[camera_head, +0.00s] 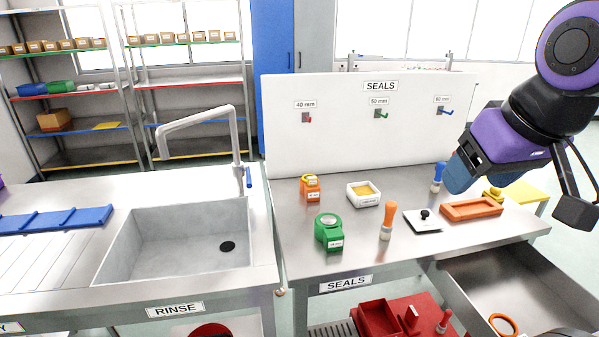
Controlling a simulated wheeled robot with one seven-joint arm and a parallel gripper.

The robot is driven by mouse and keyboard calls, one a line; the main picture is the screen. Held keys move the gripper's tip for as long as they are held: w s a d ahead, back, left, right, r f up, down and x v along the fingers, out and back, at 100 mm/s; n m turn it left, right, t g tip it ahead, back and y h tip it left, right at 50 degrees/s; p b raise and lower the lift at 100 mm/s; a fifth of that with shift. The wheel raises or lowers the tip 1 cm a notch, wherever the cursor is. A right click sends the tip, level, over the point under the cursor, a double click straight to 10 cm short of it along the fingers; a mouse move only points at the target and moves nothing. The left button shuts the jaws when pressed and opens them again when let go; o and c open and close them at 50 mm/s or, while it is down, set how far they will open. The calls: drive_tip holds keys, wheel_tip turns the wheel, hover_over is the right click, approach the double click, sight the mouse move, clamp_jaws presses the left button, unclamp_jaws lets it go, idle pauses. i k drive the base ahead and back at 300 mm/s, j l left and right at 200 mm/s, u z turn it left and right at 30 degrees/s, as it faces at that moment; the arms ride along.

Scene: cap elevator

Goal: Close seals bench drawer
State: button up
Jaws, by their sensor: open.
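The seals bench (305,255) has a metal top and a "SEALS" label on its front edge. Its drawer (470,275) is pulled out at the lower right, with its bare metal floor showing. An orange ring (503,325) lies in it near the picture's bottom edge. The drawer's front and handle are outside the picture.
On the bench stand a green block (328,231), an orange block (310,187), a white tray (364,194), an orange-handled tool (386,220) and an orange tray (471,209). A red bin (380,318) sits below. A sink (180,240) is at the left.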

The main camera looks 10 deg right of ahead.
sight(515, 281)
drive_tip(key=k+l+z, duration=0.1)
drive_tip(key=z, duration=0.3)
drive_tip(key=l+z, duration=0.1)
drive_tip(key=z, duration=0.25)
drive_tip(key=k+l+z, duration=0.1)
drive_tip(key=z, duration=0.3)
drive_tip(key=l+z, duration=0.2)
drive_tip(key=z, duration=0.15)
drive_tip(key=k+j+z, duration=0.3)
drive_tip(key=i+j, duration=0.05)
drive_tip(key=i, duration=0.05)
